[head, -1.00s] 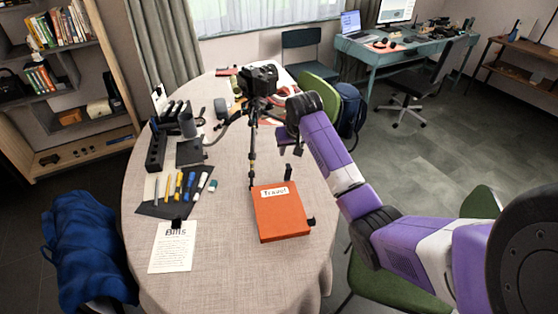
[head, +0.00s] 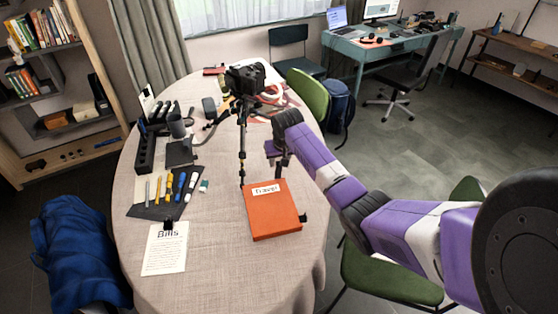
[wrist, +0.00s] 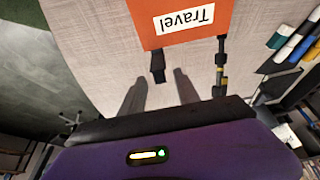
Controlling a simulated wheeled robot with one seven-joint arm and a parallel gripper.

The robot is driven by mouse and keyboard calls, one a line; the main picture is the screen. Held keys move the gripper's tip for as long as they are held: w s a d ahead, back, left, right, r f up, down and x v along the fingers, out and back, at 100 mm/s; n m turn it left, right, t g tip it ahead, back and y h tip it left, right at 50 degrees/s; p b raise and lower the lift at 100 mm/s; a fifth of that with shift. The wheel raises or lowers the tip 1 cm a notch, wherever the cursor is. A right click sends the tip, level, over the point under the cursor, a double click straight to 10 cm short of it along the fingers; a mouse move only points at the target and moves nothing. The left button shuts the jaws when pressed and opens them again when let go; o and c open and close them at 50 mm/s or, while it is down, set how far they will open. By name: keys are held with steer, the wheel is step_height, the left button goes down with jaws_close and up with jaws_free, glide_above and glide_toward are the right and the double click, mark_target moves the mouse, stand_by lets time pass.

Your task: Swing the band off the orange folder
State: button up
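The orange folder (head: 272,215) lies flat on the table, its white "Travel" label at the far end; part of it shows in the wrist view (wrist: 180,12). A short black strap-like tab (wrist: 158,68), probably the band's end, sticks out from its far edge. A black clip-like piece (head: 304,217) sits at its right edge; no band is visible across the cover. My gripper (head: 280,168) is just beyond the far edge. In the wrist view my gripper (wrist: 161,75) is open, with the tab between its fingers. I cannot tell whether they touch it.
A camera on a black tripod (head: 242,135) stands close to the folder's far left corner. Markers (head: 180,186) and a "Bills" sheet (head: 166,250) lie to the left. The tablecloth (head: 230,275) in front of the folder is clear. A green chair (head: 311,92) stands beyond.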

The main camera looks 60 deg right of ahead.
steer(key=c, duration=0.7)
steer(key=shift+w+d, duration=0.1)
steer(key=shift+d, duration=0.05)
